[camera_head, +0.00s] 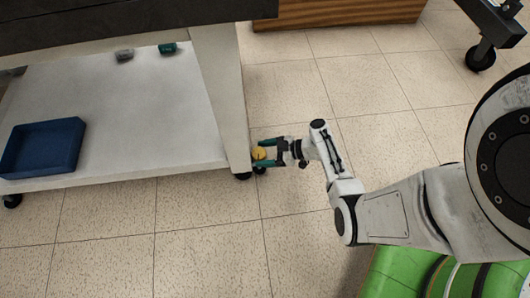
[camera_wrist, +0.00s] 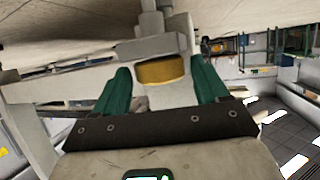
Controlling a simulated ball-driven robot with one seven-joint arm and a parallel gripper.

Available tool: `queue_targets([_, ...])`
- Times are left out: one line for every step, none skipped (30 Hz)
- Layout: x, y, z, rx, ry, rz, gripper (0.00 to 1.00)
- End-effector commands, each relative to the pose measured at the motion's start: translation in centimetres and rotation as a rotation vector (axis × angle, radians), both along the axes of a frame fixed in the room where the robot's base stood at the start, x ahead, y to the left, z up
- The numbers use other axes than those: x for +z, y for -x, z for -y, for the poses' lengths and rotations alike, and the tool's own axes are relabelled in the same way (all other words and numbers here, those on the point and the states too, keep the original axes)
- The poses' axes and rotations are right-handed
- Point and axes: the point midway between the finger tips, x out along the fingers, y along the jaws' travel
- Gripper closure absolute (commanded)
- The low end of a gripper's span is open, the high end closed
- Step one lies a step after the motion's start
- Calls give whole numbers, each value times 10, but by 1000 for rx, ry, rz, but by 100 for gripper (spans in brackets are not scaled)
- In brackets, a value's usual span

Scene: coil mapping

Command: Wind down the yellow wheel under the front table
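The yellow wheel (camera_head: 259,153) is at the foot of the front table's near right leg (camera_head: 222,95), just above a black caster. In the wrist view the yellow wheel (camera_wrist: 161,71) shows as a short ridged yellow piece under a grey block. My gripper (camera_head: 264,154) is at the wheel, its green fingers on either side of it. In the wrist view my gripper (camera_wrist: 160,82) has its fingers apart, with the wheel between them and gaps seeming to show on both sides. I cannot tell whether a finger touches it.
The table's lower shelf (camera_head: 140,110) holds a blue tray (camera_head: 42,147), a grey item (camera_head: 124,55) and a green item (camera_head: 167,48). A wooden cabinet (camera_head: 340,12) and another wheeled stand (camera_head: 485,45) are behind. The tiled floor around my arm is clear.

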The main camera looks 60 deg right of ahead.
Motion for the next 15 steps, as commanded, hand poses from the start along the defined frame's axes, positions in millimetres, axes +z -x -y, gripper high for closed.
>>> queue_targets([0, 0, 0, 0, 0, 0, 32])
queue_targets([0, 0, 0, 0, 0, 0, 35])
queue_targets([0, 0, 0, 0, 0, 0, 38])
queue_targets([0, 0, 0, 0, 0, 0, 41])
queue_targets([0, 0, 0, 0, 0, 0, 44])
queue_targets([0, 0, 0, 0, 0, 0, 48])
queue_targets([0, 0, 0, 0, 0, 0, 51])
queue_targets([0, 0, 0, 0, 0, 0, 54])
queue_targets([0, 0, 0, 0, 0, 0, 58])
queue_targets([0, 0, 0, 0, 0, 0, 60])
queue_targets([0, 0, 0, 0, 0, 0, 63])
queue_targets([0, 0, 0, 0, 0, 0, 67])
queue_targets([0, 0, 0, 0, 0, 0, 70])
queue_targets([0, 0, 0, 0, 0, 0, 72])
queue_targets([0, 0, 0, -1, 0, 0, 72])
